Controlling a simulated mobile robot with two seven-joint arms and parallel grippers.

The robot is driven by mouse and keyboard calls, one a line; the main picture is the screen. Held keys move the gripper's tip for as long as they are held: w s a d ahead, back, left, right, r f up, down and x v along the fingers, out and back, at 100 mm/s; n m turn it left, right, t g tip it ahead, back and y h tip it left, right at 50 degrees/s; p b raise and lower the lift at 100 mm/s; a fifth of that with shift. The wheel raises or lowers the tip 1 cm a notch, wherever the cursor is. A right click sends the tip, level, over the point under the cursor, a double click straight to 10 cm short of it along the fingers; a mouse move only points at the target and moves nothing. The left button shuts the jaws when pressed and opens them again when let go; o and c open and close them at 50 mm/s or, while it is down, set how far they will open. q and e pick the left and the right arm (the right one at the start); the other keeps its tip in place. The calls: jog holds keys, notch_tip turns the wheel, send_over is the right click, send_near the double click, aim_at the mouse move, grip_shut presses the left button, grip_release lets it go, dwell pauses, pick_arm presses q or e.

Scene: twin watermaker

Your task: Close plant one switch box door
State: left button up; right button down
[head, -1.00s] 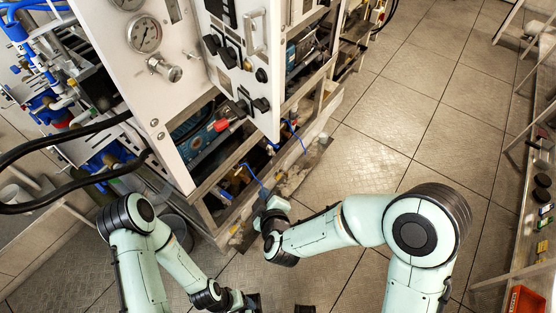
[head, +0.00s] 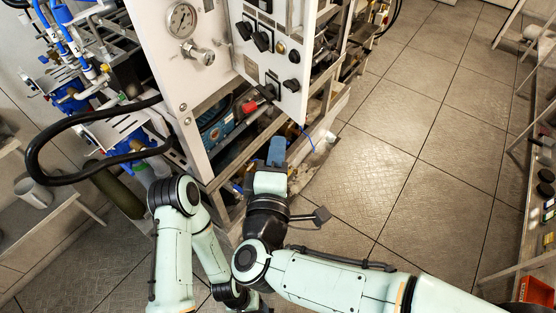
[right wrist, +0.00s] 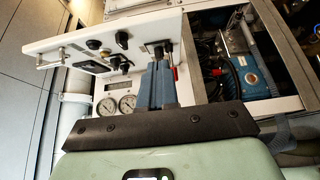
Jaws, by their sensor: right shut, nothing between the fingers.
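The switch box door is likely the white panel (head: 290,78) with black knobs and a handle, at top centre in the head view. It stands at an angle to the white gauge panel (head: 164,62), so it looks open. In the right wrist view the door (right wrist: 65,43) juts out to the left. My right gripper (head: 277,148) is shut and empty, with its blue fingers just below the door's lower edge. In the right wrist view the fingers (right wrist: 158,70) point at the door's lower area; contact cannot be told. My left gripper is mostly hidden at the bottom.
A metal frame with a blue unit (head: 218,128) and a red part (head: 251,105) lies under the panels. A black hose (head: 70,112) loops at left. Tiled floor (head: 400,130) is clear at right. A shelf rack (head: 535,215) stands at far right.

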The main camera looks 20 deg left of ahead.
aim_at(298, 110)
jog(key=w, duration=0.4)
jog(key=w+d, duration=0.1)
jog(key=w, duration=0.2)
jog(key=shift+w, duration=0.1)
jog(key=shift+w+d, duration=0.25)
jog(key=shift+w, duration=0.15)
jog(key=shift+d, duration=0.1)
